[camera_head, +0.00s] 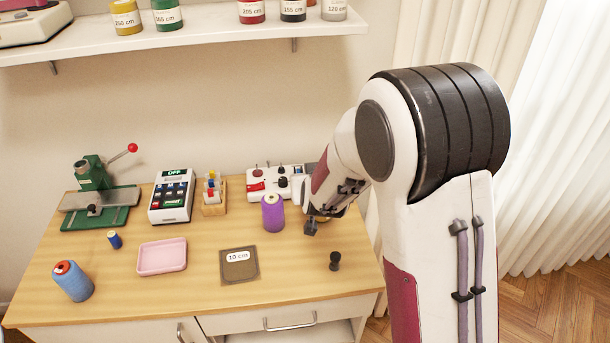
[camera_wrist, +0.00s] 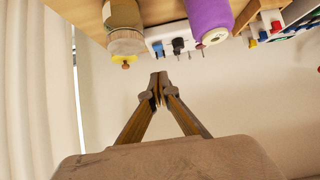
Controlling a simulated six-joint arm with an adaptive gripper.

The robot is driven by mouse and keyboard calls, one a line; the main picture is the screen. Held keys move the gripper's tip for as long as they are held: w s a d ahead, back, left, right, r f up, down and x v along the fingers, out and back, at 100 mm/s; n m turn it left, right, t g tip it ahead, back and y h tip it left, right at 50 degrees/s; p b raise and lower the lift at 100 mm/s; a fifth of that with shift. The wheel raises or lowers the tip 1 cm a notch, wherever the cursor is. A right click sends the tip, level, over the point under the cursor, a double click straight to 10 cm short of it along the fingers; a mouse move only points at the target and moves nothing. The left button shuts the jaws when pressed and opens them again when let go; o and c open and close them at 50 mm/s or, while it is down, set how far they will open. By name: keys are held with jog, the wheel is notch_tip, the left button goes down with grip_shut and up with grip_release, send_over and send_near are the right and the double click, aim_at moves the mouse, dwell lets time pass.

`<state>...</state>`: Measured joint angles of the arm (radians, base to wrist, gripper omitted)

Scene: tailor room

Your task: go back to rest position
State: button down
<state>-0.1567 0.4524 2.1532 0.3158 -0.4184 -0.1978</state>
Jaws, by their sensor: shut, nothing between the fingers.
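My gripper (camera_head: 311,228) hangs above the right part of the wooden table (camera_head: 205,265), clear of the objects. In the wrist view the fingertips of my gripper (camera_wrist: 159,88) meet, with nothing between them. My arm comes in from the right side of the head view and partly covers the table's back right corner. A purple thread spool (camera_head: 272,212) stands to the left of my gripper. It also shows in the wrist view (camera_wrist: 208,15). A small black knob-shaped piece (camera_head: 335,261) stands on the table below and right of my gripper.
A white control box (camera_head: 262,183) stands behind the purple spool. Further left are a switch panel (camera_head: 172,196), a green press (camera_head: 95,190), a pink tray (camera_head: 162,257), a blue spool (camera_head: 73,281) and a brown "10 cm" square (camera_head: 239,265). A shelf (camera_head: 200,38) runs above.

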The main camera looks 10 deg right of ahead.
jog(key=shift+s+r, duration=0.1)
jog(key=shift+s, duration=0.3)
dwell(0.3)
jog(key=s+a+f+g+y, duration=0.1)
jog(key=s+f+g, duration=0.15)
jog(key=s, duration=0.35)
jog(key=s+a+f+g, duration=0.1)
jog(key=s+f+g, duration=0.15)
jog(key=s, duration=0.45)
jog(key=s+d+r, duration=0.4)
jog(key=s+r, duration=0.5)
jog(key=s, duration=0.4)
jog(key=s+d+r+h, duration=0.1)
jog(key=s+d+r, duration=0.3)
jog(key=s+r, duration=0.6)
jog(key=shift+s+d+r, duration=0.2)
jog(key=shift+s+r, duration=0.05)
jog(key=shift+s, duration=1.25)
